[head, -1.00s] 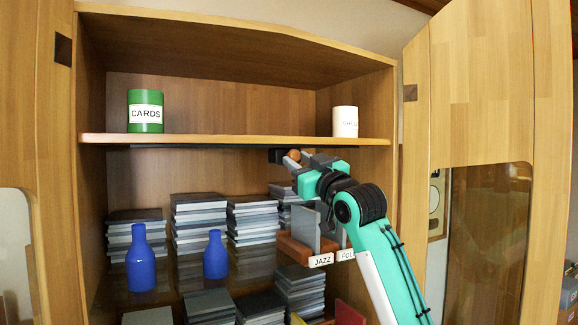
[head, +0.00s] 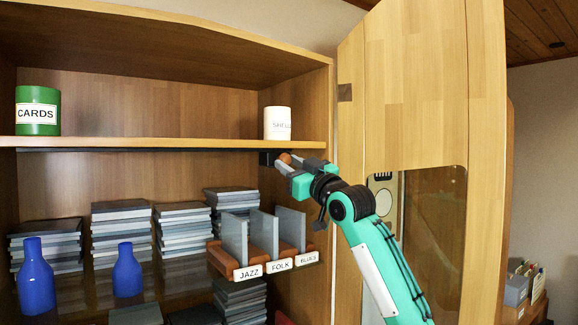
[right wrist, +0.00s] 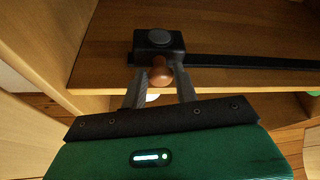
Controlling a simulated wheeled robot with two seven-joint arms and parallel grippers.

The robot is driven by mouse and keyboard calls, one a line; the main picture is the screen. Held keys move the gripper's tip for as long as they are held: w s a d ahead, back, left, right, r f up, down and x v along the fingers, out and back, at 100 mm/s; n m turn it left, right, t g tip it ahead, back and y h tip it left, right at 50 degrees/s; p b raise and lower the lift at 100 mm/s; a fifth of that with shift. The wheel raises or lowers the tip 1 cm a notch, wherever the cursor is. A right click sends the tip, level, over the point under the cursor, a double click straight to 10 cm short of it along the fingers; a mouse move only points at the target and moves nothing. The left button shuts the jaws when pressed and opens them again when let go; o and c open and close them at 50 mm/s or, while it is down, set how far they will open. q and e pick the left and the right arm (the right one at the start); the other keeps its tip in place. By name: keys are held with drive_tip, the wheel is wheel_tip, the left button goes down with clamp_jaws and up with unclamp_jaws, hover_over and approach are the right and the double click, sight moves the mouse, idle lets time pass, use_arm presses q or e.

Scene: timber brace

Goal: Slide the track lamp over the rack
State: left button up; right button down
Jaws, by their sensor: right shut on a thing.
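The track lamp shows as a black block (head: 266,158) with a copper-coloured knob (head: 285,158), under the front edge of the upper shelf. In the right wrist view, its black body (right wrist: 147,40) with a grey round cap sits at the end of a dark track (right wrist: 250,63). My right gripper (head: 289,165) is shut on the knob, one finger on each side in the wrist view (right wrist: 160,76). The reddish rack (head: 219,261) with JAZZ, FOLK and BLUES labels stands below; in the head view the lamp appears above its middle. My left gripper is not in view.
A white cup (head: 278,123) and a green CARDS tin (head: 38,112) stand on the upper shelf (head: 160,142). Two blue bottles (head: 36,277) and several grey stacks (head: 122,232) fill the lower left. The open cabinet door (head: 420,90) is close to my right arm.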

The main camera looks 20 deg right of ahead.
drive_tip(key=shift+d+r, duration=0.1)
drive_tip(key=shift+d, duration=0.05)
drive_tip(key=c, duration=1.4)
unclamp_jaws()
drive_tip(key=o, duration=0.3)
drive_tip(key=shift+d, duration=0.1)
drive_tip(key=shift+o, duration=0.2)
drive_tip(key=shift+w+d, duration=0.1)
drive_tip(key=b+v, duration=0.7)
drive_tip(key=v, duration=0.7)
